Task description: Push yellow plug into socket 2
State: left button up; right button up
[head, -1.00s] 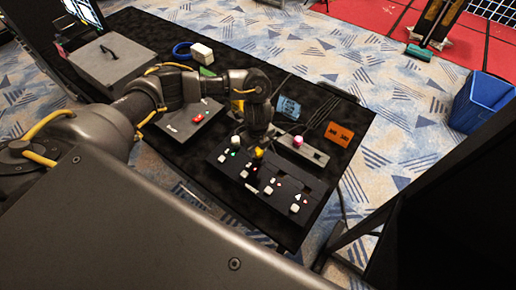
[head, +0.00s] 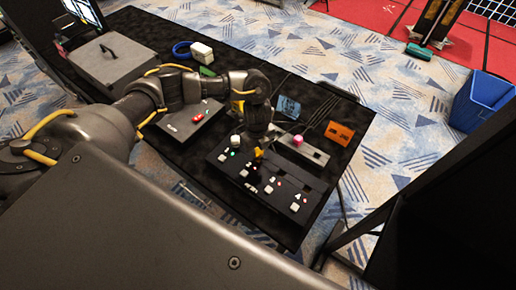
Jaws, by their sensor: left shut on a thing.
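The yellow plug (head: 258,153) is small and shows just under my left gripper (head: 257,146), which is shut on it. The plug is over the upper edge of the black socket panel (head: 307,183). The gripper and arm come down from above and hide part of the plug, so I cannot tell if it touches a socket. The panel carries white square blocks and small lights along its face; the socket numbers are too small to make out. My right gripper is not in view.
A pink plug (head: 298,140) sits on a grey strip (head: 303,150) behind the panel. An orange box (head: 339,134), a blue item (head: 288,108) and thin dark cables lie nearby. A grey case (head: 107,57) and a white block (head: 201,51) are at the back left of the black table.

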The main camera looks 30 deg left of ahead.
pick_arm(q)
jog(key=shift+f+b, duration=0.6)
jog(key=shift+f, duration=0.45)
jog(key=o, duration=1.6)
jog(key=shift+r, duration=0.1)
notch_tip(320, 180, up, 7)
jog(key=p, duration=0.7)
